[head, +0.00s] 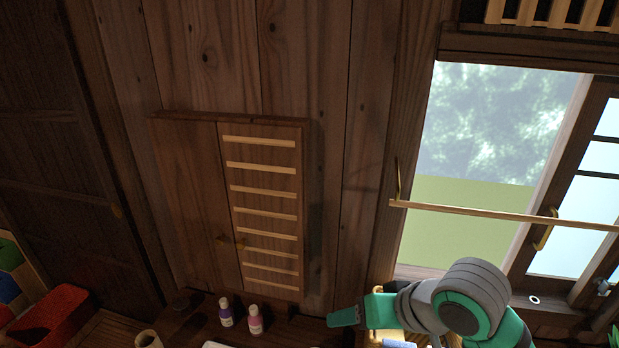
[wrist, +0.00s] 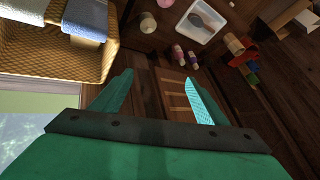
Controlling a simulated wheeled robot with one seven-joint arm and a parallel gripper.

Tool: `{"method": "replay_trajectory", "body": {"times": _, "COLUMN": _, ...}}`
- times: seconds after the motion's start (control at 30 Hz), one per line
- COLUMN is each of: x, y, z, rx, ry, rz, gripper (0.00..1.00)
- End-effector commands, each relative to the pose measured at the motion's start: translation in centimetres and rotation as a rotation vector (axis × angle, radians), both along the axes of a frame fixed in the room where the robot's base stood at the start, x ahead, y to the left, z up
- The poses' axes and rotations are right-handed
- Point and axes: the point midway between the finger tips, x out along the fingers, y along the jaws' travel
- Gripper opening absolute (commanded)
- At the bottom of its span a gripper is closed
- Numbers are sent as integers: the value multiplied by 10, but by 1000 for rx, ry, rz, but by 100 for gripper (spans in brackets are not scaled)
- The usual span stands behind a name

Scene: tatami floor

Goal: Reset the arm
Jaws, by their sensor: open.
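My gripper (wrist: 160,76) is open, and its two teal fingers stand well apart with nothing between them in the wrist view. One finger looks lit cyan. In the head view my gripper (head: 345,317) is at the bottom, right of the two small bottles and in front of the lower wall. My grey and teal arm reaches in from the lower right. No object of the task's own is named.
A wicker basket (wrist: 108,57) with towels is close at the left in the wrist view. A white tray (wrist: 220,33), a purple bottle (head: 226,312) and a pink bottle (head: 255,320) stand nearby. A wall cabinet (head: 185,190), window and horizontal rod (head: 480,211) are behind.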

Motion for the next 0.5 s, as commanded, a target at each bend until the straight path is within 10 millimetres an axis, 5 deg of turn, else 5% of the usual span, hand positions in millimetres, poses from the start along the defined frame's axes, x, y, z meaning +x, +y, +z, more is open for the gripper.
{"method": "replay_trajectory", "body": {"times": 0.2, "x": 40, "y": 63, "z": 14, "rx": 239, "ry": -204, "rz": 24, "gripper": 67}}
{"method": "replay_trajectory", "body": {"times": 0.5, "x": 75, "y": 114, "z": 32, "rx": 521, "ry": -437, "rz": -36, "gripper": 67}}
